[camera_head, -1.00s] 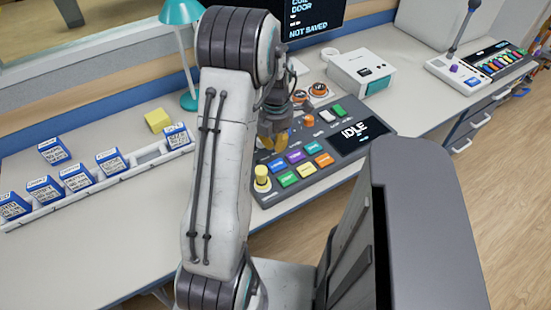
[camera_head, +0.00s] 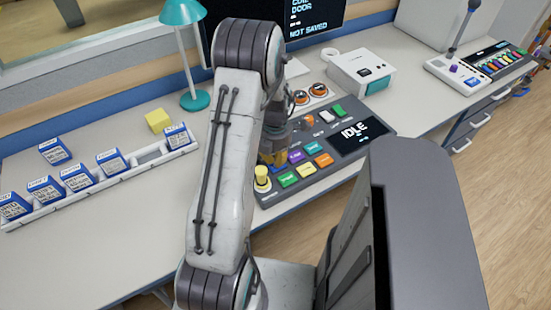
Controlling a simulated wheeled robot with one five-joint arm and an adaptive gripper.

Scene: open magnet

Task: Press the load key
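A dark control console (camera_head: 345,170) lies on the desk with a display (camera_head: 361,137) reading "IDLE". It carries two rows of coloured keys: purple (camera_head: 296,155), light blue (camera_head: 312,146), green (camera_head: 289,180), yellow (camera_head: 306,170) and orange (camera_head: 323,160). A darker blue key at the left of the back row is mostly covered by my gripper. The key labels are too small to read, so I cannot tell which is the load key. My gripper (camera_head: 273,157) points down over the left part of the console, partly hidden by my arm. Its fingers' opening and any contact are unclear.
A white box device (camera_head: 361,71) is behind the console. A teal lamp (camera_head: 186,50) and a white rack (camera_head: 105,180) of blue-white boxes are at left.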

